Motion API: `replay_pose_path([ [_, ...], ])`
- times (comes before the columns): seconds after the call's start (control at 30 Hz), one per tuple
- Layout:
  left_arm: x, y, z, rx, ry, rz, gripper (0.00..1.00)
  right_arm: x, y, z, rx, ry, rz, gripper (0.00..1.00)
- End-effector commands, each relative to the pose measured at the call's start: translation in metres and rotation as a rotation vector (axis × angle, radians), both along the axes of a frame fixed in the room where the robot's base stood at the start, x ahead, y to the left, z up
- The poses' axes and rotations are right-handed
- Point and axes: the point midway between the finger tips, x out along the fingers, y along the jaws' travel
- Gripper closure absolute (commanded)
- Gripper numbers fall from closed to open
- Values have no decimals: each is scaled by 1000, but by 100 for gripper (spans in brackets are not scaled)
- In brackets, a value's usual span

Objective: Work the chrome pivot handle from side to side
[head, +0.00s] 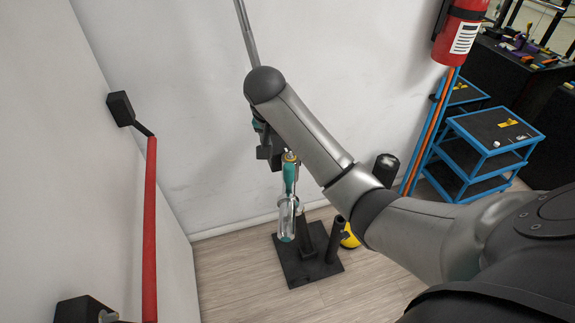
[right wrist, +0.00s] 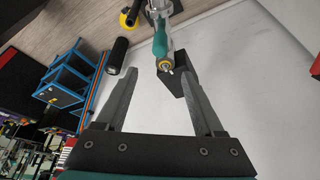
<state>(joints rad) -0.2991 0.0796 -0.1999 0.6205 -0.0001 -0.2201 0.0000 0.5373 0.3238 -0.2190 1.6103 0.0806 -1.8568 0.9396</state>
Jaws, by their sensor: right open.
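The chrome pivot handle (head: 287,217), a shiny piece with teal parts, hangs near the wall in the middle of the head view. In the right wrist view its teal part (right wrist: 160,42) and yellow-ringed end lie ahead of the fingertips. A black block (right wrist: 174,84) sits beside that end. My right gripper (right wrist: 157,75) is open and empty, its two grey fingers spread either side of the line to the handle's end, without visible contact. In the head view the right gripper (head: 263,138) is mostly hidden behind my arm. My left gripper is not in view.
A red bar (head: 150,225) on black mounts runs down the left wall. A black stand (head: 308,262) and a yellow object (head: 350,236) are below. A blue trolley (head: 487,150) and fire extinguisher (head: 461,30) are right. A metal bar (head: 246,32) shows above my arm.

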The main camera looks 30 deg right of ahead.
Motion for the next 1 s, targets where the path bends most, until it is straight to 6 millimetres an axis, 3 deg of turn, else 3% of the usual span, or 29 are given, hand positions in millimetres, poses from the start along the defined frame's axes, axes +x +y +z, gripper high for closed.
replay_pose_path([
  [0.7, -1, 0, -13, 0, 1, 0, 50, 27, -31, -104, -1, 3, 1, 30],
  [1.0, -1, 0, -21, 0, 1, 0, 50, 36, -40, -133, -1, 1, 3, 30],
])
